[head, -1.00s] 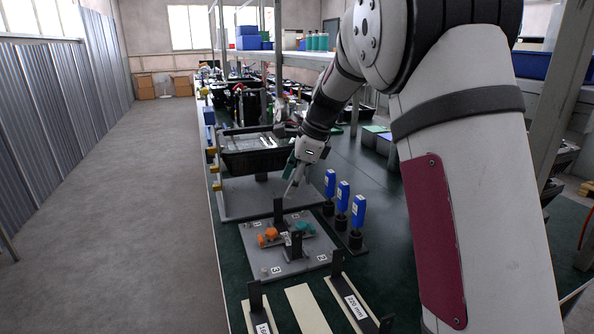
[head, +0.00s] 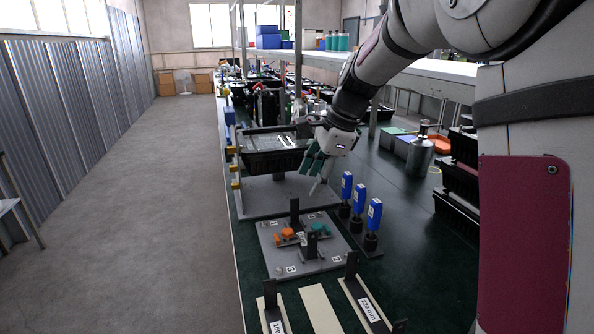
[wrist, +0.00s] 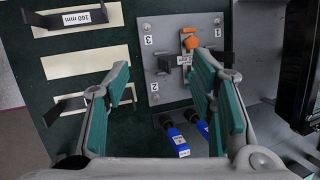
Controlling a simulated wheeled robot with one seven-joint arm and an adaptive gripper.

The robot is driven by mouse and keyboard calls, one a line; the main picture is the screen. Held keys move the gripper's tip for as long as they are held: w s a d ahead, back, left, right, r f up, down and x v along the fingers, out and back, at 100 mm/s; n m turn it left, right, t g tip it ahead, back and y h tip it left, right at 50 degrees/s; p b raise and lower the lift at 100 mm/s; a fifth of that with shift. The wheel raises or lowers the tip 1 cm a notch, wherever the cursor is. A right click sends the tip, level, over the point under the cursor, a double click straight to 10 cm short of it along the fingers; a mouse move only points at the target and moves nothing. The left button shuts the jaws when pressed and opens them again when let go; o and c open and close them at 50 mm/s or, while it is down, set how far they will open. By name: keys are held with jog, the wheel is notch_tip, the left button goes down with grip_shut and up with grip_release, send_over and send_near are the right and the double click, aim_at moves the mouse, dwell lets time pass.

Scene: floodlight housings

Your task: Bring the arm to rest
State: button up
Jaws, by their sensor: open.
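My gripper (head: 316,184) hangs above the bench in the head view, over the area between the grey fixture plate and the black bin. In the wrist view my gripper (wrist: 161,62) shows its two green-padded fingers wide apart, with nothing held between them. The grey fixture plate (wrist: 160,28) lies below and beyond the fingers, and carries an orange part (wrist: 190,41), a black upright and printed numbers. In the head view the plate (head: 272,243) also bears a teal part (head: 321,229) beside the orange one. My arm reaches in from the upper right.
Blue-handled tools (head: 375,214) stand upright in a black rack right of the plate. A black bin (head: 272,161) sits behind on a grey base. Labelled strips with black brackets (head: 365,303) lie in front. A metal dispenser (head: 420,155) stands right. The floor left is clear.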

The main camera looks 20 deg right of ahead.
jog(key=s+a+r+n+h+p, duration=0.1)
jog(key=s+r+n+p, duration=0.2)
jog(key=s+n, duration=0.6)
jog(key=s+a+r+n+t+h+p, duration=0.1)
jog(key=s+n, duration=0.9)
jog(key=s, duration=1.7)
jog(key=shift+s+r+h+p, duration=0.15)
jog(key=shift+r+h+p, duration=0.35)
jog(key=shift+r+p, duration=0.5)
